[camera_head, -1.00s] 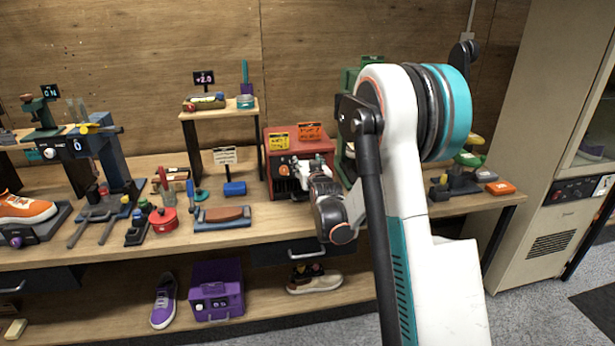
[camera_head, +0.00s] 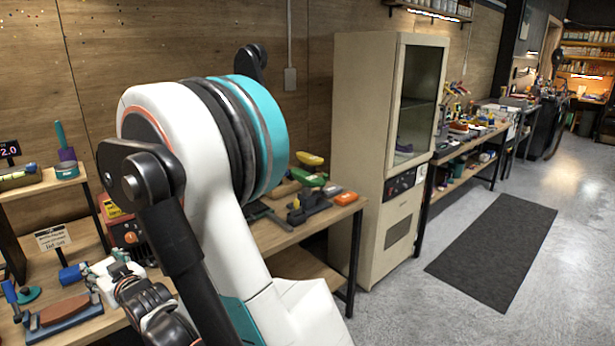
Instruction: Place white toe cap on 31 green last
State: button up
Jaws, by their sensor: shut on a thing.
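My gripper (camera_head: 114,274) is at the lower left, low over the bench and beside the red-brown block. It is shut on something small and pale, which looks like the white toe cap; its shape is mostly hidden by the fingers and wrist. A green shoe-last shape (camera_head: 309,179) lies on the right end of the bench, well to the right of my gripper, with my arm between them. A yellow last (camera_head: 311,159) is just behind it. No number can be read on the green one.
A dark fixture (camera_head: 308,207) and an orange block (camera_head: 346,199) are near the bench's right end. A red box (camera_head: 121,228) and a sign (camera_head: 52,238) stand behind my gripper. A tall beige cabinet (camera_head: 365,130) is beyond the bench. The floor around the dark mat (camera_head: 495,245) is clear.

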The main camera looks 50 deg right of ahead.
aim_at(306, 175)
jog(key=l+z, duration=0.45)
jog(key=i+l+z, duration=0.1)
jog(key=l+z, duration=0.35)
jog(key=i+l+z, duration=0.15)
jog(key=l+z, duration=0.3)
